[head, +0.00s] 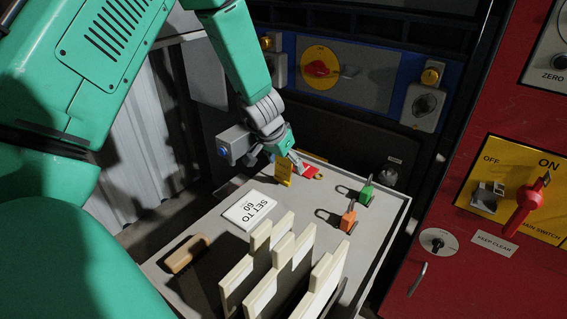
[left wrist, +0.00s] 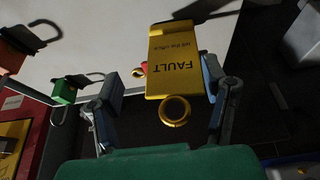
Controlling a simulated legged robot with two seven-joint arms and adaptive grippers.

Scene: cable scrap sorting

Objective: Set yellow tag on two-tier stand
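The yellow tag (head: 283,172) shows below my left gripper (head: 286,160), near the back left edge of the grey tabletop. In the left wrist view the tag (left wrist: 176,62) reads "FAULT", with its ring toward my palm. My left gripper's fingers (left wrist: 163,84) are apart. The tag lies between them in the picture, close to the right finger, with a gap to the left one. I cannot tell whether the tag touches the table. Cream stepped panels (head: 292,262), seemingly the two-tier stand, rise at the front of the table. My right gripper is not in view.
A red tag (head: 309,170) lies beside the yellow one. A red switch cabinet (head: 470,235) borders the right side.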

